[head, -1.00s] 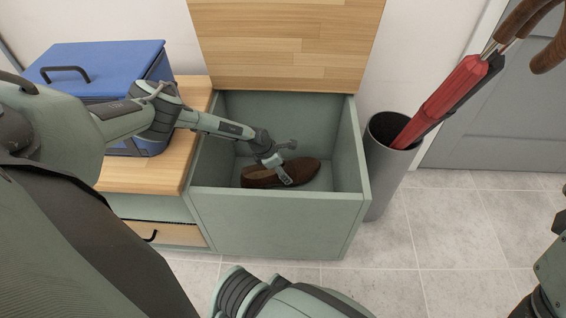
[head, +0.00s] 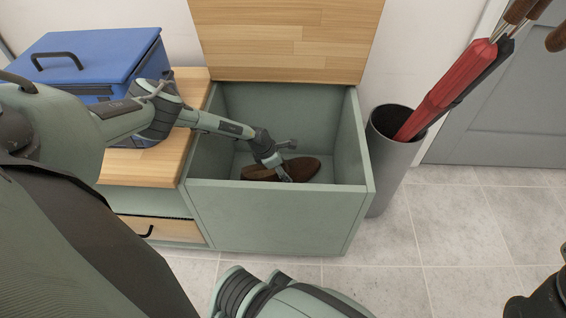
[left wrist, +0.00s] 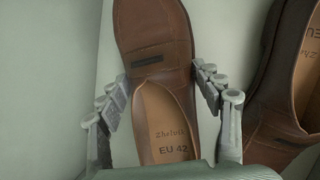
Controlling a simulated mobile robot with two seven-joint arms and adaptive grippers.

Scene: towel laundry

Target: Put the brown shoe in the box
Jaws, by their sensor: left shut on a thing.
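The box (head: 275,219) is a green compartment with its wooden lid raised. My left gripper (head: 286,174) reaches down inside it, shut on a brown shoe (head: 257,173). In the left wrist view, the fingers (left wrist: 168,95) are on either side of this shoe (left wrist: 152,28), whose insole reads "EU 42". A second brown shoe (left wrist: 277,85) lies to the right in that view. In the head view the front wall hides the lowest part of the shoes, so I cannot tell whether the held one touches the floor.
The raised wooden lid (head: 285,40) stands behind the box. A blue case (head: 100,58) sits on the wooden bench top (head: 150,169) at left. A grey bin (head: 391,170) with umbrellas (head: 445,95) stands close at right. Tiled floor (head: 460,235) is clear at right.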

